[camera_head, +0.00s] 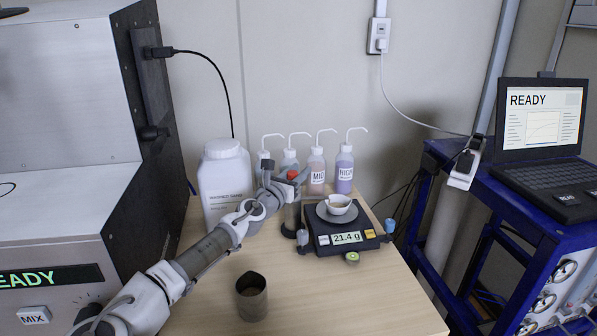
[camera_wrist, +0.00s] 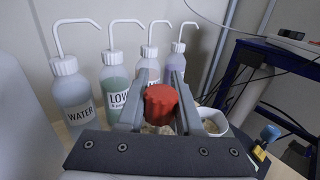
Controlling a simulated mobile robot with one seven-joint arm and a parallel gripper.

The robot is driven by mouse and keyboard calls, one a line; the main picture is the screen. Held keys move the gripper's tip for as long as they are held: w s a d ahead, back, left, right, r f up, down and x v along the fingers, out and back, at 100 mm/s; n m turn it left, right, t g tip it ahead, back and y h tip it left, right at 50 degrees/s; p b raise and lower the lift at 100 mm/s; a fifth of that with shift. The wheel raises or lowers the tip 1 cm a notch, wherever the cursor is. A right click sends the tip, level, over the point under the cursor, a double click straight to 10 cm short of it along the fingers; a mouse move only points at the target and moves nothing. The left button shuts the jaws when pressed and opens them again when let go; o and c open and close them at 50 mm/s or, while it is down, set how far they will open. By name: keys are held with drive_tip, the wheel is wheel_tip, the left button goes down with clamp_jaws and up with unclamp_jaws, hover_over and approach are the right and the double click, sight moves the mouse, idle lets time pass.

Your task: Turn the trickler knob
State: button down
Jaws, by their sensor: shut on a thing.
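The red trickler knob (camera_head: 292,175) tops the trickler (camera_head: 291,215), which stands left of the balance. My gripper (camera_head: 285,186) reaches it from the left. In the wrist view the red knob (camera_wrist: 161,104) sits between the two grey fingers of my gripper (camera_wrist: 160,92), which are shut on it. The balance (camera_head: 345,242) reads 21.4 g. A small white bowl (camera_head: 338,208) with brownish material rests on its pan; the bowl (camera_wrist: 214,125) is partly hidden by the right finger in the wrist view. My gripper hides part of the trickler.
Several wash bottles, one labelled WATER (camera_wrist: 73,95), stand behind the trickler. A large white container (camera_head: 224,185) stands behind my arm. A dark metal cup (camera_head: 251,297) stands on the front table (camera_head: 350,300). A blue cart (camera_head: 480,205) with a laptop (camera_head: 543,125) is at right.

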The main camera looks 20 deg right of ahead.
drive_tip(key=shift+r+n+t+y+p, duration=0.15)
drive_tip(key=shift+n+t+y+p, duration=0.15)
drive_tip(key=shift+t+p, duration=0.15)
drive_tip(key=n+t+y+p, duration=0.1)
drive_tip(key=n+y, duration=0.1)
drive_tip(key=a+n+t+y+p, duration=0.1)
drive_tip(key=n+t+y, duration=0.1)
drive_tip(key=y, duration=0.1)
drive_tip(key=w+n+t+y+p, duration=0.1)
drive_tip(key=n+y, duration=0.1)
drive_tip(key=y, duration=0.1)
drive_tip(key=shift+a+t, duration=0.15)
drive_tip(key=shift+t, duration=0.2)
drive_tip(key=n+y, duration=0.1)
drive_tip(key=y, duration=0.1)
drive_tip(key=n+y, duration=0.1)
drive_tip(key=a+n+y+p, duration=0.1)
drive_tip(key=y, duration=0.1)
drive_tip(key=shift+n+t+y, duration=0.3)
drive_tip(key=shift+s+a+n+g+y+b, duration=0.5)
drive_tip(key=shift+n+g+y+b, duration=1.65)
drive_tip(key=shift+n+g+y, duration=0.6)
drive_tip(key=shift+s+a+n+g+y+b, duration=0.4)
drive_tip(key=shift+a+n+g+y+b, duration=0.2)
drive_tip(key=shift+n+g+y+b, duration=2.1)
drive_tip(key=shift+s+a+n+g+y+b, duration=0.5)
drive_tip(key=shift+n+g+y+b, duration=1.15)
drive_tip(key=shift+n+g+y, duration=1.15)
